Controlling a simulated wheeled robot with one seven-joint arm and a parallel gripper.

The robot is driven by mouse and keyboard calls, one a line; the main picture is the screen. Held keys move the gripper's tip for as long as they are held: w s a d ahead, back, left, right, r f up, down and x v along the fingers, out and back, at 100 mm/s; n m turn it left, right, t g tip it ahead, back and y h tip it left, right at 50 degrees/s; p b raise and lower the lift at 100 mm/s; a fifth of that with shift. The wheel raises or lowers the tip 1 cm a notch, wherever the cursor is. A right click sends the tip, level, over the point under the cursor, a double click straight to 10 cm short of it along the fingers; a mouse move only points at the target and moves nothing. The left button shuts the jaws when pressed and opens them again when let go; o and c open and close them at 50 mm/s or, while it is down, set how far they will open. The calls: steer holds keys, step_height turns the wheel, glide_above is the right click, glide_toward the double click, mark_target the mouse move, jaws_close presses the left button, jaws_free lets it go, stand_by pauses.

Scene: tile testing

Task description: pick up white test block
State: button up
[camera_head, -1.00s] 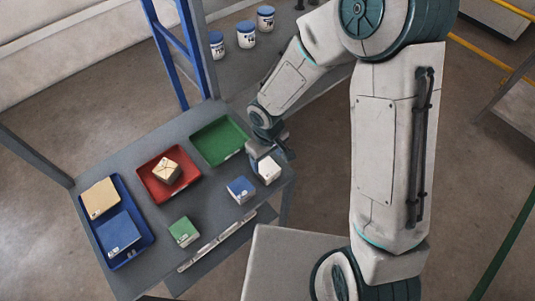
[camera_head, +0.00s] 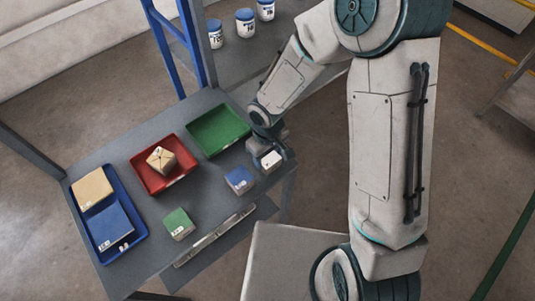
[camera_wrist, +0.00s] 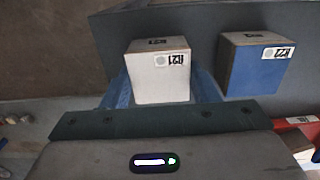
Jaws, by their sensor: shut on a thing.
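The white test block (camera_head: 270,161) is at the right end of the grey table (camera_head: 215,185), to the right of the blue block (camera_head: 239,180). My gripper (camera_wrist: 160,88) is shut on the white block, with a finger on each side of it in the wrist view. The white block (camera_wrist: 159,70) shows a label reading R21 upside down there. In the head view my wrist and gripper partly cover the block. I cannot tell whether the block is clear of the table.
A green block (camera_head: 178,223) sits at the table's front. A red tray (camera_head: 146,176) holds a tan block (camera_head: 161,160). A green tray (camera_head: 218,128) is empty. A blue tray (camera_head: 84,213) at left holds tan and blue pieces. Several white-and-blue jars (camera_head: 245,22) stand behind.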

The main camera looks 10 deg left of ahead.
steer(key=shift+r+p, duration=2.65)
steer(key=shift+r, duration=0.85)
